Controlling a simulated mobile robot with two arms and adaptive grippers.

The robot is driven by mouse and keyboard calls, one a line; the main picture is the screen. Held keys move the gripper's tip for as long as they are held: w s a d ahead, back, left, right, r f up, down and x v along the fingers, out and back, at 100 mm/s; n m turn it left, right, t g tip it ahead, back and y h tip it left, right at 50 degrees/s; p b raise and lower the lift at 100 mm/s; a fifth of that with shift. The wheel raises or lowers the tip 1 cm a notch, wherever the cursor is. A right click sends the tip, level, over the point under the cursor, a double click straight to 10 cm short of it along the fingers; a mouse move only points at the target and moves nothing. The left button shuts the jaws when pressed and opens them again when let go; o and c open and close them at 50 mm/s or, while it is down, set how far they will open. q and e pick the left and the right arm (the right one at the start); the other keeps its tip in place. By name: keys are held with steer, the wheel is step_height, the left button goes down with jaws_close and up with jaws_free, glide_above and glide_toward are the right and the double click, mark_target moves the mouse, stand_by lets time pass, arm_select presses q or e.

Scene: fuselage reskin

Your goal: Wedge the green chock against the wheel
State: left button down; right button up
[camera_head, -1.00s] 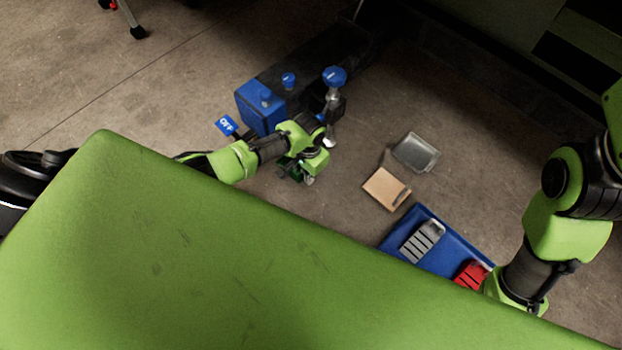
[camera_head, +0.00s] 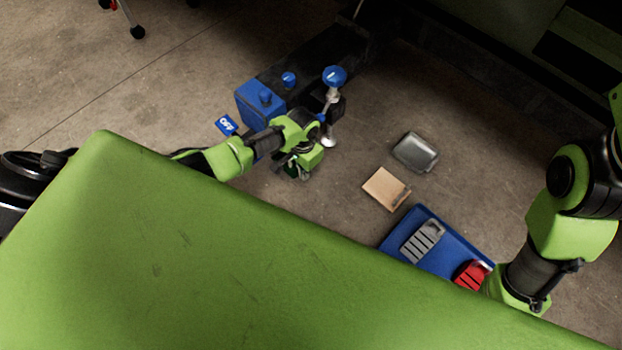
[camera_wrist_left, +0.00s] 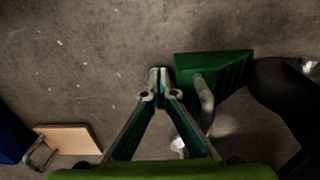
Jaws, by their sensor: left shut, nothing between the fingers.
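The green chock (camera_wrist_left: 222,72) lies on the floor in the left wrist view, just right of my left fingertips and apart from the closed jaws. A curved metal bar, maybe its handle, rises in front of it. A dark rounded shape (camera_wrist_left: 280,95), which may be the wheel, is close to the chock's right end; I cannot tell whether they touch. My left gripper (camera_wrist_left: 160,74) is shut and empty. In the head view the left gripper (camera_head: 301,174) is low beside the blue-and-black unit, and my arm mostly hides the chock. My right gripper is hidden behind the green panel.
The blue-and-black unit (camera_head: 262,107) has a blue-topped post (camera_head: 334,78) beside it. A blue tray (camera_head: 452,242) holds a grey slotted block (camera_head: 422,241) and a red one (camera_head: 471,274). A tan block (camera_head: 386,189) and a clear tray (camera_head: 414,152) lie on the floor. A green panel (camera_head: 200,260) fills the foreground.

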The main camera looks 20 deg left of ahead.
arm_select(q)
steer(key=shift+d+p, duration=0.25)
steer(key=shift+p, duration=0.1)
